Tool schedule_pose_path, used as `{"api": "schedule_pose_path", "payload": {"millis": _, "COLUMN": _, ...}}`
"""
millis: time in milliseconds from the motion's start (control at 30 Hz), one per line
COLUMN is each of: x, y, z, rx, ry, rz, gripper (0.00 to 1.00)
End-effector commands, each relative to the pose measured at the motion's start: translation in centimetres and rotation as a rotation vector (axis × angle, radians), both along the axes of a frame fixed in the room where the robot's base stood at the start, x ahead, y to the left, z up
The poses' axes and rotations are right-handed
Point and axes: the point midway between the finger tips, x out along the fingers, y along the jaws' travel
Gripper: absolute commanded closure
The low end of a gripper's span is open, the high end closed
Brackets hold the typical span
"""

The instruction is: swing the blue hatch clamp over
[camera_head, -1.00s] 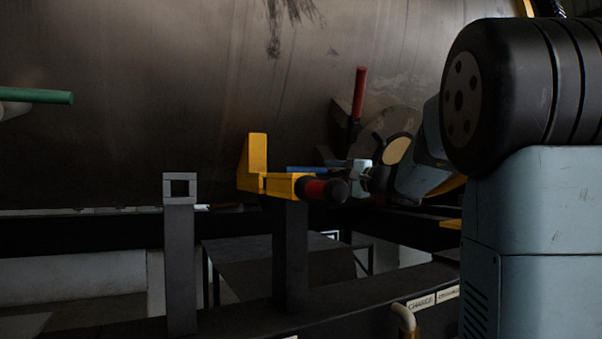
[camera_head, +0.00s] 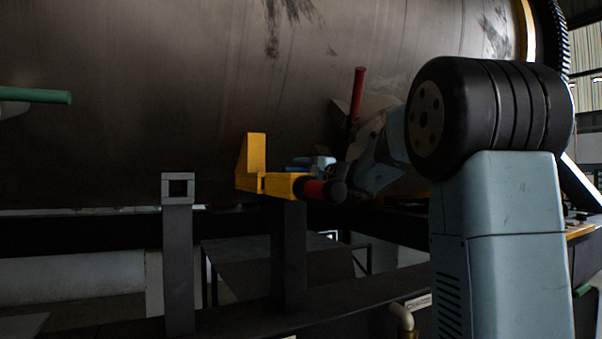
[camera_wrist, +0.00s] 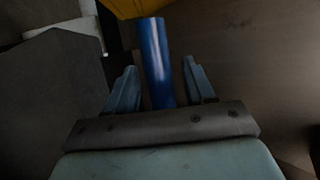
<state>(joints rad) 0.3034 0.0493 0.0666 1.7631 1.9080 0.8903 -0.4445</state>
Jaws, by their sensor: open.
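The blue clamp handle (camera_wrist: 154,55) is a round bar in the wrist view, running from a yellow part (camera_wrist: 140,7) at the top down between my fingers. My gripper (camera_wrist: 159,68) is open, one finger on each side of the bar, with a visible gap on both sides. In the head view my gripper (camera_head: 312,163) is just behind the yellow clamp bracket (camera_head: 256,160). Bracket and fingers hide most of the blue bar there, and I cannot tell the contact depth.
A black-and-red grip (camera_head: 323,190) sticks out in front of my gripper. A red lever (camera_head: 357,92) stands behind, and a green bar (camera_head: 35,96) is at the left. A grey post with a square loop (camera_head: 179,187) stands left of the bracket. The large metal drum (camera_head: 170,90) fills the back.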

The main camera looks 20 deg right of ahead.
Motion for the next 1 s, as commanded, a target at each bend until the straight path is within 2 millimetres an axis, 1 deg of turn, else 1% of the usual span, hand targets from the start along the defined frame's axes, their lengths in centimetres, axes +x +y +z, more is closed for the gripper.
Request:
{"api": "schedule_pose_path", "payload": {"millis": 67, "x": 0.0, "y": 0.01, "z": -0.01, "rx": 0.0, "ry": 0.0, "rz": 0.0, "gripper": 0.46}}
{"api": "schedule_pose_path", "payload": {"millis": 600, "x": -0.02, "y": 0.02, "z": -0.04, "rx": 0.0, "ry": 0.001, "rz": 0.0, "gripper": 0.98}}
{"api": "schedule_pose_path", "payload": {"millis": 633, "x": -0.02, "y": 0.02, "z": -0.04, "rx": 0.0, "ry": 0.001, "rz": 0.0, "gripper": 1.0}}
{"api": "schedule_pose_path", "payload": {"millis": 1000, "x": 0.01, "y": -0.18, "z": -0.12, "rx": -0.004, "ry": 0.001, "rz": -0.004, "gripper": 1.0}}
